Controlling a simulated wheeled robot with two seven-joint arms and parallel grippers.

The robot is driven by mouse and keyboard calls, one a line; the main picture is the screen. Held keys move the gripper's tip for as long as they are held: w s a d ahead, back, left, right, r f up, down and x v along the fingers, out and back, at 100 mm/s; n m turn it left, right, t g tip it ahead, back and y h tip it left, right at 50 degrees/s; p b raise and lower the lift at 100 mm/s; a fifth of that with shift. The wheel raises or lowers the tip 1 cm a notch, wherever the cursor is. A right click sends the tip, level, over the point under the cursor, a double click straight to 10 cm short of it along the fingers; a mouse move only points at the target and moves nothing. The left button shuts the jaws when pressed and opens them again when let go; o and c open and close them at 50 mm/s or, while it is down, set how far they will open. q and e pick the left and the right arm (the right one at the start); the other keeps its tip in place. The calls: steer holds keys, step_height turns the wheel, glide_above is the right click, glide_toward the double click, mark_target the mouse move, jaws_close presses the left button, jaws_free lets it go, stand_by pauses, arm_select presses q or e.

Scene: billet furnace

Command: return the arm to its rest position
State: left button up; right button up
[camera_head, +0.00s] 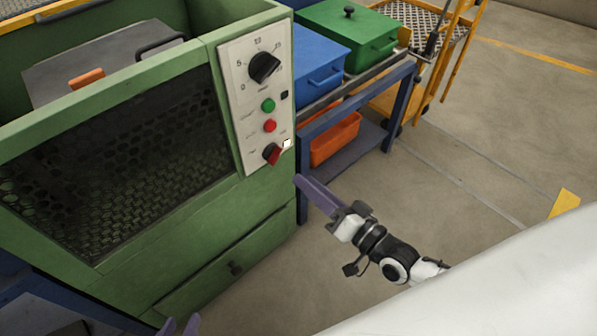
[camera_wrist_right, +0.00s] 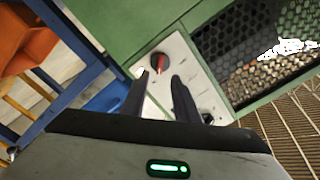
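My right gripper (camera_head: 298,180) is in front of the lower right edge of the furnace's control panel (camera_head: 238,125) in the head view. In the right wrist view the two dark fingers (camera_wrist_right: 158,92) are apart with nothing between them. The red and black knob (camera_head: 272,154) is just beyond the fingertips, and it also shows between them in the right wrist view (camera_wrist_right: 158,63). The gripper looks clear of it. My left gripper (camera_head: 180,325) shows only as two fingertips at the bottom edge, apart and empty; the rest of it is out of frame.
The green furnace (camera_head: 212,225) fills the left, with a mesh window and a drawer. A blue box (camera_head: 318,66) and a green box (camera_head: 350,40) stand on a blue-legged bench (camera_head: 398,95); an orange bin (camera_head: 335,138) is below. Open floor (camera_head: 440,165) lies to the right.

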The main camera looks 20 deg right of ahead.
steer(key=shift+s+d, duration=0.1)
steer(key=shift+s, duration=0.15)
stand_by(0.3)
